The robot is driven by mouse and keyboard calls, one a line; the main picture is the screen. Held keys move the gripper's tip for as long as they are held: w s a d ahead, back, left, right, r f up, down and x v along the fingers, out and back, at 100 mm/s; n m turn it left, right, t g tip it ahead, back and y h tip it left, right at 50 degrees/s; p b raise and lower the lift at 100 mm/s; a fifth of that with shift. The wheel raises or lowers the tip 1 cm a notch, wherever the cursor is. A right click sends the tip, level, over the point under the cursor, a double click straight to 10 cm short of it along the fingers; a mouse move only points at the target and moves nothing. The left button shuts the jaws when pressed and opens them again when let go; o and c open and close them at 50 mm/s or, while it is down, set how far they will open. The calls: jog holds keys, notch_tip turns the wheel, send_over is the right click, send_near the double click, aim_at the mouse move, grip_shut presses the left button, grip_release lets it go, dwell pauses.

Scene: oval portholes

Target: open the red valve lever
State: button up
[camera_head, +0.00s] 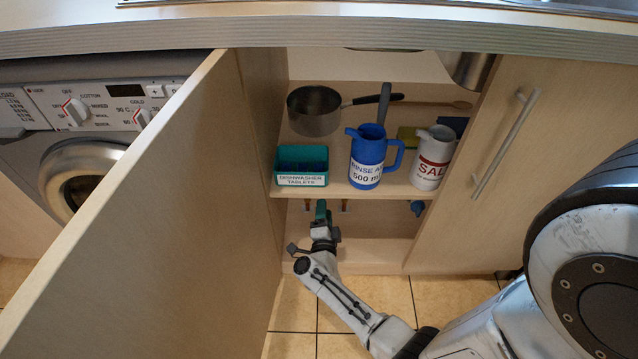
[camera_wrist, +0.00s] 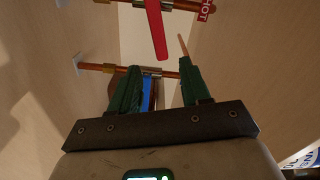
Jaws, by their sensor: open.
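The red valve lever (camera_wrist: 157,28) shows in the wrist view at the top centre, on a copper pipe with a red HOT label (camera_wrist: 205,10). It points down the picture, its free end just ahead of the gap between my fingertips. My gripper (camera_wrist: 157,67) is open, its green fingers apart, with nothing seen held between them. In the head view my gripper (camera_head: 321,212) reaches under the cupboard shelf. The red lever is not seen there, and I cannot tell whether a finger touches it.
A second copper pipe (camera_wrist: 110,68) with a blue lever (camera_wrist: 148,92) lies behind my fingers. Above, the shelf (camera_head: 395,188) holds a green tablet box (camera_head: 302,180), blue jug (camera_head: 368,160), salt container (camera_head: 432,160) and pan (camera_head: 314,112). The open door (camera_head: 190,200) stands left.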

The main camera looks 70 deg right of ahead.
jog(key=b+x, duration=0.3)
jog(key=x, duration=0.6)
jog(key=shift+w+d, duration=0.2)
jog(key=shift+d, duration=0.15)
jog(key=shift+c, duration=0.3)
grip_shut()
